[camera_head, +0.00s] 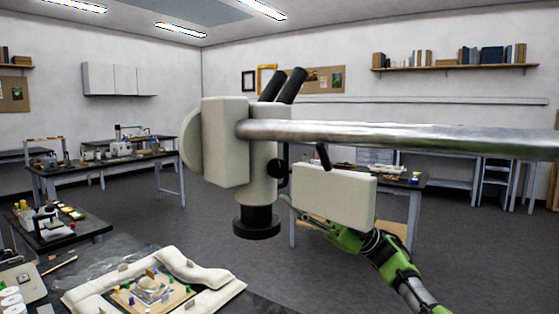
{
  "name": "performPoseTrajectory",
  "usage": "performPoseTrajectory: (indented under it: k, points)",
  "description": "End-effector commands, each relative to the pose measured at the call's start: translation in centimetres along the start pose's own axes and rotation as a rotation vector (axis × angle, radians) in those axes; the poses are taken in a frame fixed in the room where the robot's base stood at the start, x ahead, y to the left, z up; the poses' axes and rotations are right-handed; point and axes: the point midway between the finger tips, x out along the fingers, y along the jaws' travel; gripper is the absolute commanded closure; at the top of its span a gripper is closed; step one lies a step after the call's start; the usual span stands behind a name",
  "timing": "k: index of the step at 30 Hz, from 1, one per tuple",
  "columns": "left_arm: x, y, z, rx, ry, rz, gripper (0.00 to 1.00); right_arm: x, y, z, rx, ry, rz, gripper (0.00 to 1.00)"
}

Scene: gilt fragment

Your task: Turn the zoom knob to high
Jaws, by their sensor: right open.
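A cream stereo microscope (225,150) with two black eyepieces (285,85) hangs on a thick metal boom (400,135). Its black objective (256,221) points down. A black round knob (278,169) shows on its right side; I cannot tell for sure that it is the zoom knob, and no marking is readable. My right gripper (318,222), green and dark, is open and comes from the lower right. It is partly hidden behind a cream box (335,195), with its fingers toward the objective. No contact with the knob is visible. My left gripper is out of view.
The boom and box stand close in front of my right arm. Open floor (480,240) lies to the right. Further benches stand behind.

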Motion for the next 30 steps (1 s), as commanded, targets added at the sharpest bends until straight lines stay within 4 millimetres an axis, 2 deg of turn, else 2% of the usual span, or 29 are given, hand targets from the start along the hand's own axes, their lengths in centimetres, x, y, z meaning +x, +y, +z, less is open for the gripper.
performPoseTrajectory:
  k: [1,3,9,13,22,23,27,30]
  points:
    - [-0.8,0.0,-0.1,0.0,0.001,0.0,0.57,1.4,0.2,-0.2,0.001,0.003,-0.001,0.56]
    - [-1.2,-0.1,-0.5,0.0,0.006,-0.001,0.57,2.7,0.2,-0.1,0.0,0.001,0.0,0.56]
    - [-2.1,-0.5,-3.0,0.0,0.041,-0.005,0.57,5.5,0.1,0.0,-0.001,-0.001,0.0,0.56]
    - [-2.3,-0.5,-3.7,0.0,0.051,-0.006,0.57,6.2,0.0,0.0,-0.001,-0.002,0.001,0.56]
    - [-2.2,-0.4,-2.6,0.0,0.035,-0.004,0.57,6.4,0.0,0.1,-0.002,-0.002,0.001,0.56]
    - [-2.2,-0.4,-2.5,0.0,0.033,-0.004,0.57,6.4,0.0,0.1,-0.002,-0.002,0.001,0.59]
    - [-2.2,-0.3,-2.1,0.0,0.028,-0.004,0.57,6.4,0.0,0.1,-0.002,-0.002,0.001,0.95]
    - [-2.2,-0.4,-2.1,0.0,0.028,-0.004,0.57,6.4,0.0,0.1,-0.002,-0.003,0.001,0.95]
